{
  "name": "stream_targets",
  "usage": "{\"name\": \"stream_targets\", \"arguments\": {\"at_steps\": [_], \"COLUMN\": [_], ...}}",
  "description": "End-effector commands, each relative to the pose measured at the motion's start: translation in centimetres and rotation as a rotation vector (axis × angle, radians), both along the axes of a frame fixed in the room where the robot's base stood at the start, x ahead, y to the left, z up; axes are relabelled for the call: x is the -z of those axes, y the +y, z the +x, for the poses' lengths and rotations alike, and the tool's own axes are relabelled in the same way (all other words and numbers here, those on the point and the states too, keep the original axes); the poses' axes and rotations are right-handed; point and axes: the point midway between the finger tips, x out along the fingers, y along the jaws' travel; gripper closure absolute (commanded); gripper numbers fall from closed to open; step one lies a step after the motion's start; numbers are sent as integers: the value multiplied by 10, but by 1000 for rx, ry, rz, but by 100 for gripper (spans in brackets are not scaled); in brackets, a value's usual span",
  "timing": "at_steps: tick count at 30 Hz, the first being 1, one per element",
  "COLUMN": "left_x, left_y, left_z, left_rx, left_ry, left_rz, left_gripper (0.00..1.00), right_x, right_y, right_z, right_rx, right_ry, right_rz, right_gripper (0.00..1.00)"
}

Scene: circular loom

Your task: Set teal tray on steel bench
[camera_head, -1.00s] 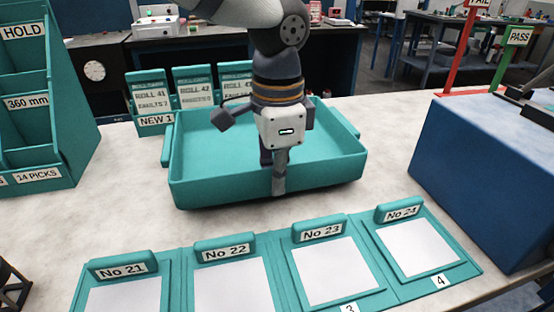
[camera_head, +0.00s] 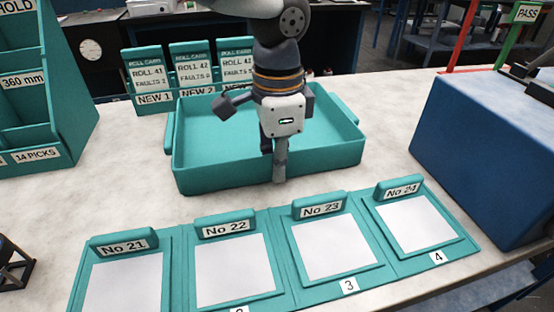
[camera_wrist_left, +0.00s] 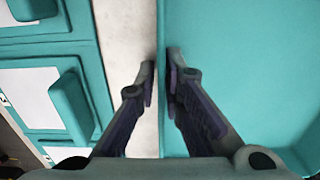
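The teal tray (camera_head: 215,172) is a wide, empty, open box on or just above the pale bench (camera_head: 390,95), behind the row of numbered cards. I cannot tell whether its underside touches. My left gripper (camera_head: 279,172) points down at the middle of the tray's front wall, one finger outside and one inside. In the left wrist view the fingers (camera_wrist_left: 160,82) are close together with the tray wall (camera_wrist_left: 161,25) between them. The lower part of the inner finger is hidden behind the wall in the head view. My right gripper is not in view.
Teal numbered card holders (camera_head: 235,260) lie close in front of the tray. Roll cards (camera_head: 195,68) stand right behind it. A teal rack (camera_head: 60,110) stands at left, a blue box (camera_head: 480,150) at right. Bare bench shows between tray and box.

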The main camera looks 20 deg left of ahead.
Motion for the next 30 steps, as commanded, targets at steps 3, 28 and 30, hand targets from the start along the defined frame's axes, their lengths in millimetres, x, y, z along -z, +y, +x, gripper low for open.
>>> {"name": "stream_targets", "arguments": {"at_steps": [3,28,30], "left_x": [0,-118,-120], "left_y": [0,-2,-2], "left_z": [0,-2,-2], "left_rx": [0,0,1], "left_ry": [0,-1,0], "left_rz": [0,1,0], "left_gripper": [72,72,72], "right_x": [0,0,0], "right_y": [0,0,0], "right_z": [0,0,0], "right_rx": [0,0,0], "right_ry": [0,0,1], "right_rz": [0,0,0], "right_gripper": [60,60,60]}}
